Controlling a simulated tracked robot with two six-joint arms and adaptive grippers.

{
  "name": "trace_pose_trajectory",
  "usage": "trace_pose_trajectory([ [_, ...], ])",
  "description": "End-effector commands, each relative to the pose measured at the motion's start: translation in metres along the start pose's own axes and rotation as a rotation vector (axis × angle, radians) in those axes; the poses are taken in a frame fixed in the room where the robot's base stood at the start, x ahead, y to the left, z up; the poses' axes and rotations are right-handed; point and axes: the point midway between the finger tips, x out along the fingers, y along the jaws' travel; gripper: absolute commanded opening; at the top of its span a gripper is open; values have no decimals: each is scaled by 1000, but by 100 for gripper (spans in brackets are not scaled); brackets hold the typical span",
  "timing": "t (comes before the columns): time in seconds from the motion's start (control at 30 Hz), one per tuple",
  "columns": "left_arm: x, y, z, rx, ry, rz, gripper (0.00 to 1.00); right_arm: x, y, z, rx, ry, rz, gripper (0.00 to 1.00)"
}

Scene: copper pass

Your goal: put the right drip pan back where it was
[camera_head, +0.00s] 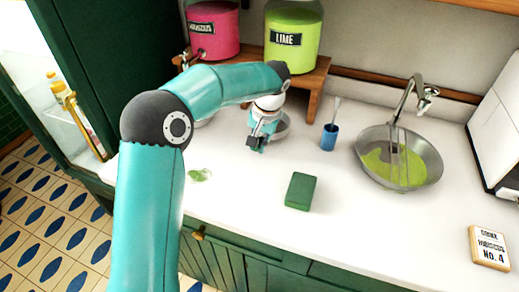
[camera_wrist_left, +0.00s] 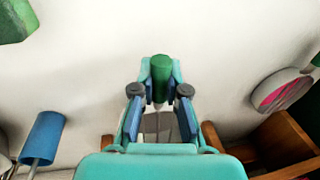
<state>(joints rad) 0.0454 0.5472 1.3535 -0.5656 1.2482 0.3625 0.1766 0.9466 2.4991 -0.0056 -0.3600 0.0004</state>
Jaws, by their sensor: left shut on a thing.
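The right drip pan (camera_head: 282,128) is a small grey pan at the front of the wooden stand, below the lime dispenser (camera_head: 291,40). It is partly hidden by my left gripper (camera_head: 257,143). In the left wrist view, my left gripper (camera_wrist_left: 160,82) is shut on the pan's green handle (camera_wrist_left: 160,72), and the grey pan (camera_wrist_left: 158,124) shows between the fingers. Whether the pan touches the counter is unclear. The left drip pan (camera_wrist_left: 284,90), with pink liquid in it, shows at the right of that view. My right gripper is not in view.
A hibiscus dispenser (camera_head: 212,28) stands beside the lime one on the wooden stand (camera_head: 313,88). A blue cup (camera_head: 329,138), green block (camera_head: 303,191), sink basin with green liquid (camera_head: 418,172), tap (camera_head: 408,92) and sign (camera_head: 489,247) stand right. A green spill (camera_head: 200,175) lies left.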

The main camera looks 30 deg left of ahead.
Motion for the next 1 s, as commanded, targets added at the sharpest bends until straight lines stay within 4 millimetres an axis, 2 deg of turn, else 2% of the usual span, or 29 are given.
trace_pose_trajectory([
  [0.2,26,4,2,0,-3,0,0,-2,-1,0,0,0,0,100],
  [0.53,30,4,2,-1,-1,0,0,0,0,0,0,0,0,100],
  [0.57,29,4,2,-1,-2,0,18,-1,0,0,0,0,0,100],
  [0.7,29,4,2,-1,-2,0,38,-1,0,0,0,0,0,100],
  [1.0,27,4,2,-1,-1,0,38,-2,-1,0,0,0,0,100],
])
